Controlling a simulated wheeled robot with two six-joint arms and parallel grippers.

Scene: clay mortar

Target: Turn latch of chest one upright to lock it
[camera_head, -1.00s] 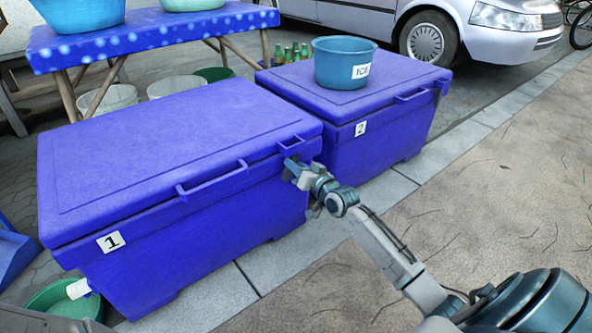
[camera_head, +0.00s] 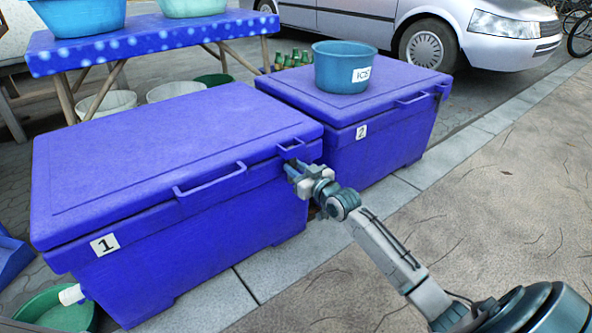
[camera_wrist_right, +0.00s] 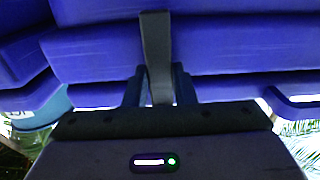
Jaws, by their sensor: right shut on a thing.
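Chest one (camera_head: 235,220) is a blue cooler box with a shut lid (camera_head: 180,140) and a white "1" label (camera_head: 104,245). My right gripper (camera_head: 293,172) is at the right end of its front, just under the lid rim. In the head view it hides most of the latch. In the right wrist view the latch (camera_wrist_right: 156,45) is a narrow grey bar between the two fingers of my gripper (camera_wrist_right: 158,88), which are shut on it. The bar runs straight along the picture's vertical, across the chest's blue front. My left gripper is not in view.
Chest two (camera_head: 385,145) stands close behind to the right, with a blue "ICE" bucket (camera_head: 342,70) on its lid. A lid handle (camera_head: 210,183) juts out left of my gripper. Open paving (camera_head: 480,220) lies on the right.

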